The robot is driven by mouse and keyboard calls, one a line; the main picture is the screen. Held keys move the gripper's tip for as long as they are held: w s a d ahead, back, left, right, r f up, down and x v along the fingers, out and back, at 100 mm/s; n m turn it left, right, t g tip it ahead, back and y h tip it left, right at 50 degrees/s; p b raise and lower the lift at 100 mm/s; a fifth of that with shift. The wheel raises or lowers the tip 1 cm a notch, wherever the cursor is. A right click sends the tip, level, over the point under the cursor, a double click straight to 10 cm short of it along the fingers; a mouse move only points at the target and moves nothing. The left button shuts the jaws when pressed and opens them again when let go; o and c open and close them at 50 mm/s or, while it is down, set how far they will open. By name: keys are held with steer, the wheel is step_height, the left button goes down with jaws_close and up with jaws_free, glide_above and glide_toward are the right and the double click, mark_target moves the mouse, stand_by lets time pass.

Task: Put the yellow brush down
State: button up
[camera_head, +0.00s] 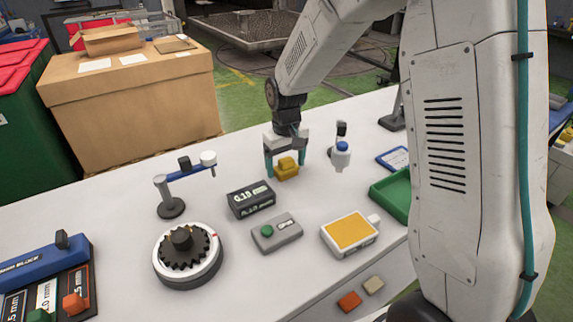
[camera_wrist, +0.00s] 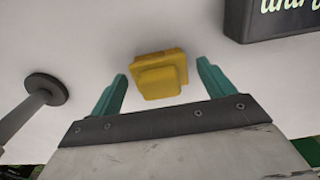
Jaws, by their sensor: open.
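The yellow brush (camera_head: 287,168) is a small yellow block on the white table top, toward its back edge. It also shows in the wrist view (camera_wrist: 160,75), between and just beyond the fingertips. My gripper (camera_head: 286,172) is over the brush with its teal fingers apart. In the wrist view my gripper (camera_wrist: 161,75) has a clear gap on each side of the brush. The brush appears to rest on the table. Its underside is hidden.
A black display box (camera_head: 250,199) and a grey box with a green button (camera_head: 277,233) stand in front of the brush. A blue-capped bottle (camera_head: 341,156) stands to the right. A dark gear on a round base (camera_head: 187,255) and a post with a blue arm (camera_head: 172,207) are left.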

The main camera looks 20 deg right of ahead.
mark_target(286, 160)
step_height(286, 160, up, 11)
steer(key=shift+f, duration=0.1)
steer(key=s+d+r+m, duration=0.1)
steer(key=s+r, duration=0.3)
steer(key=s, duration=0.4)
steer(key=s+d+r, duration=0.1)
steer(key=s+r, duration=0.3)
steer(key=s, duration=0.3)
steer(key=s+d+f+m+t, duration=0.1)
steer(key=s, duration=1.6)
steer(key=shift+s+d, duration=0.15)
steer(key=shift+o, duration=0.5)
